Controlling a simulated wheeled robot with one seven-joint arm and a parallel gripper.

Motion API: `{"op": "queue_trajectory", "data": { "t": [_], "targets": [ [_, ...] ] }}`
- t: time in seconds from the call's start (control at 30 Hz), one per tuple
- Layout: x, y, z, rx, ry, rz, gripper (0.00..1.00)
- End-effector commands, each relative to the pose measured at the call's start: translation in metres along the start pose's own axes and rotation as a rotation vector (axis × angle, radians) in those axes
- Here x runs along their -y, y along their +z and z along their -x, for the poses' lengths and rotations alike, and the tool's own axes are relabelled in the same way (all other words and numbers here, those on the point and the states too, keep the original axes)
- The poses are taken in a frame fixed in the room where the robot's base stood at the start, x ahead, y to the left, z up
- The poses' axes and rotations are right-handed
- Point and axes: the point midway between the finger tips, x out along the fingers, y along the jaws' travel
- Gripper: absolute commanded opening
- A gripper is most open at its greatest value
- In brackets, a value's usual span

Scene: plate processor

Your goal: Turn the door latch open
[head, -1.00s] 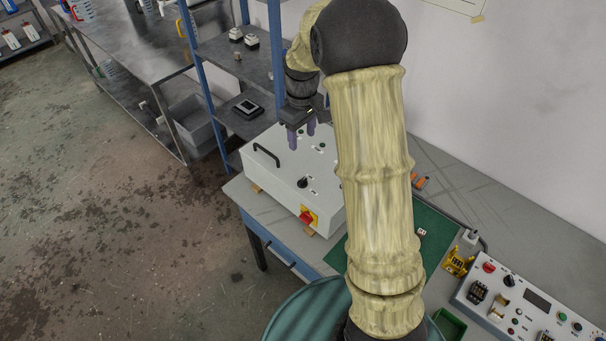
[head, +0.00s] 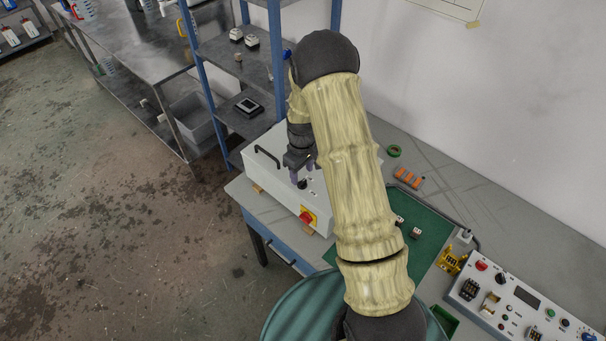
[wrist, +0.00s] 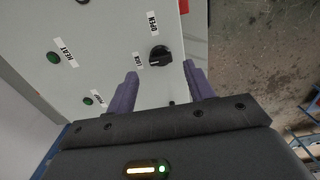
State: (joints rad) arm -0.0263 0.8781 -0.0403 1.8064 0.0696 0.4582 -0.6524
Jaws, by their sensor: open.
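The door latch is a small black knob (wrist: 160,55) on the panel of a light grey box (head: 262,178). In the wrist view, labels reading OPEN (wrist: 152,23) and LOCK (wrist: 140,62) sit beside it. Its exact pointing direction is hard to tell. My gripper (wrist: 160,70) is open, with purple fingers apart. In the wrist view the knob appears just beyond the fingertips, between their lines, with nothing held. In the head view my gripper (head: 303,174) is low over the box top, close to the knob (head: 302,184); contact cannot be told.
The box carries a black handle (head: 266,155), a red and yellow switch (head: 308,217) and green buttons (wrist: 53,58). It stands on a grey workbench (head: 262,206) beside a blue-post shelf (head: 200,80). Orange pieces (head: 409,178) and a control panel (head: 510,305) lie to the right.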

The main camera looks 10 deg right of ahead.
Motion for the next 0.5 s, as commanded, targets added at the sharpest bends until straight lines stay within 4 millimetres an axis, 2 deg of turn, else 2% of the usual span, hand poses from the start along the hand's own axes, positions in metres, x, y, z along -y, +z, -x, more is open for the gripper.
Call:
{"op": "queue_trajectory", "data": {
  "t": [0.2, 0.5],
  "targets": [
    [-0.001, 0.001, -0.025, 0.001, -0.001, -0.001, 0.53],
    [-0.002, 0.002, -0.035, 0.000, 0.000, -0.004, 0.53]
  ]
}}
